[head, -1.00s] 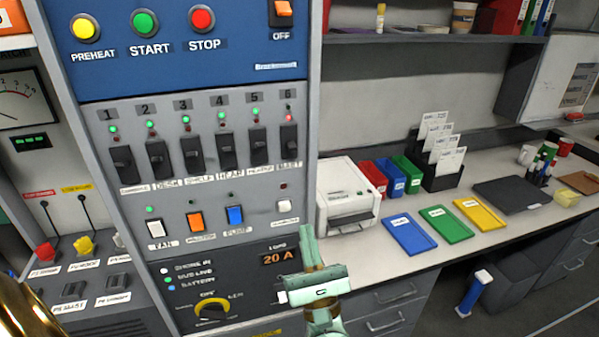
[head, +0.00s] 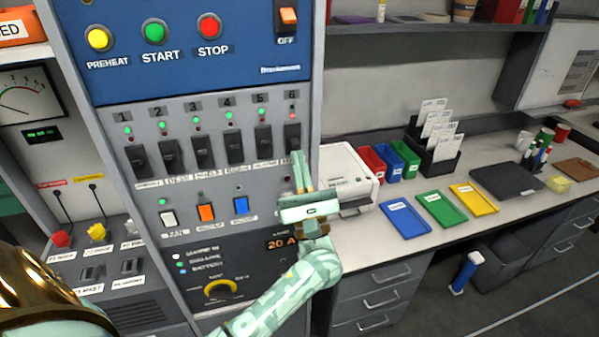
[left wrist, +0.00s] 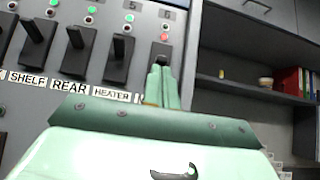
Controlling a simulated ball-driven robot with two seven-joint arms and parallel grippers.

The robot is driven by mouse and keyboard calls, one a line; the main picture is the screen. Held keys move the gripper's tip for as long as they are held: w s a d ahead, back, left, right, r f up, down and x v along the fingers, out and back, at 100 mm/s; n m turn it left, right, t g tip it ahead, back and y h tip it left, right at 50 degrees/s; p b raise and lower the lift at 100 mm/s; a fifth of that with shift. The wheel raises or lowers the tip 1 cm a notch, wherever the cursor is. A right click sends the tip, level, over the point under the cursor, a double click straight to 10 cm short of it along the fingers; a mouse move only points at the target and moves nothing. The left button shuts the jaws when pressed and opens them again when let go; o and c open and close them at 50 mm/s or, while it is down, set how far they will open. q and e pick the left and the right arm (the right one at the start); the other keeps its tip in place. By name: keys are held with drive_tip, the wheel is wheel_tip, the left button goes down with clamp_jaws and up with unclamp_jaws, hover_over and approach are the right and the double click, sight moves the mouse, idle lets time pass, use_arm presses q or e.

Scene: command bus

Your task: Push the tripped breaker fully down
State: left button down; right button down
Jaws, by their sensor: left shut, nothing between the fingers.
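The breaker panel (head: 180,118) has a row of black breakers numbered 1 to 6. Breaker 6 (head: 292,136) at the right end shows a red light above it, while the other breakers show green. Its lever stands higher in its slot. My left gripper (head: 298,158) is shut and empty, its fingertips pointing up just below breaker 6 and covering its label. In the left wrist view, the closed fingers (left wrist: 160,80) overlap the lower part of breaker 6 (left wrist: 162,51). I cannot tell whether they touch it. My right gripper is out of view.
A white printer (head: 345,178) stands on the counter right of the panel. Free space lies in front of the panel.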

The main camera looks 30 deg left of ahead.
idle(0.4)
use_arm(q)
drive_tip(key=shift+r+h+p, duration=0.25)
drive_tip(key=shift+h+p, duration=0.15)
drive_tip(key=shift+p, duration=0.25)
drive_tip(key=shift+s+d+r+g+p, duration=0.15)
drive_tip(key=shift+g+p, duration=0.25)
drive_tip(key=shift+p, duration=0.3)
drive_tip(key=r+g+h+p, duration=0.1)
drive_tip(key=p, duration=0.2)
drive_tip(key=r+h+p, duration=0.1)
drive_tip(key=p, duration=0.2)
drive_tip(key=shift+s+d+g, duration=0.15)
drive_tip(key=shift+d+g, duration=0.05)
drive_tip(key=shift+g, duration=0.2)
drive_tip(key=shift+h+p, duration=0.35)
drive_tip(key=shift+h, duration=0.15)
